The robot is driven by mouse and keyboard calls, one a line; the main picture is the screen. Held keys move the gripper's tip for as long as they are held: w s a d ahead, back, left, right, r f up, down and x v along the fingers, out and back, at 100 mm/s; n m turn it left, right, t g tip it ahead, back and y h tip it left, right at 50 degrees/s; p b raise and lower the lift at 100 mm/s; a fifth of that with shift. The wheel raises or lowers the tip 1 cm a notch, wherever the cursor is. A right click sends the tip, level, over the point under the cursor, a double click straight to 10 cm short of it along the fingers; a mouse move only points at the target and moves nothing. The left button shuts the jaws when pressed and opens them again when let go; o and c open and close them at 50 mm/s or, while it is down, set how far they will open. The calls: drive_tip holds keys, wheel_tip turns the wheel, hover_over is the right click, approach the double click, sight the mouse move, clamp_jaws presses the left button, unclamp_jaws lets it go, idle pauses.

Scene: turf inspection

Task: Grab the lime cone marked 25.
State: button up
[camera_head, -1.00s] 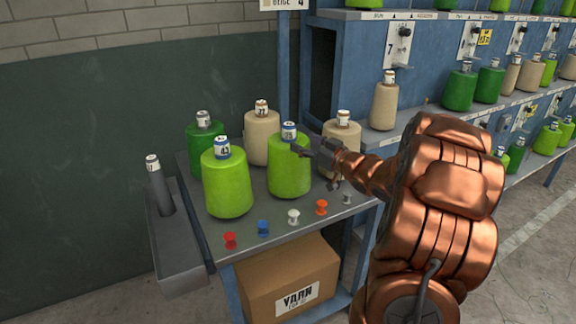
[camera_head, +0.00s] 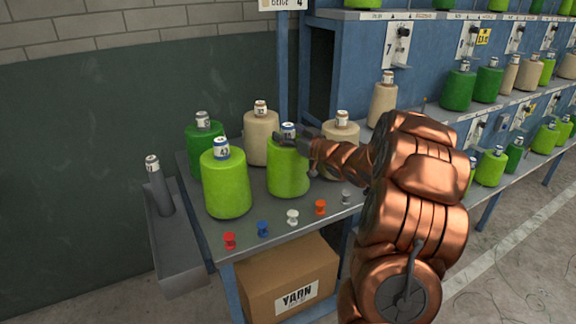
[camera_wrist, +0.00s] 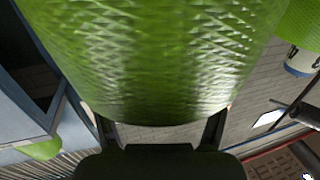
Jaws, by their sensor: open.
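A lime cone (camera_head: 288,170) stands upright on the small table, its white-and-blue top label too small to read surely. My gripper (camera_head: 298,142) is at its upper right side, with the fingers overlapping its top in the head view. In the wrist view the lime cone (camera_wrist: 150,60) fills the upper middle, and the open fingers of my gripper (camera_wrist: 160,128) reach to either side of its near edge. I cannot tell whether they touch it. A second lime cone (camera_head: 226,190), with a label like 42 or 43, stands to the left; it is apart from my gripper.
A dark green cone (camera_head: 204,136) and two beige cones (camera_head: 260,140) (camera_head: 341,132) stand behind. Coloured spools, including a red one (camera_head: 230,241), line the front edge. A grey holder with a dark tube (camera_head: 159,190) is at left. A shelf rack of cones stands at right.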

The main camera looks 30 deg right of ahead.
drive_tip(key=shift+c, duration=0.3)
clamp_jaws()
drive_tip(key=shift+r, duration=0.1)
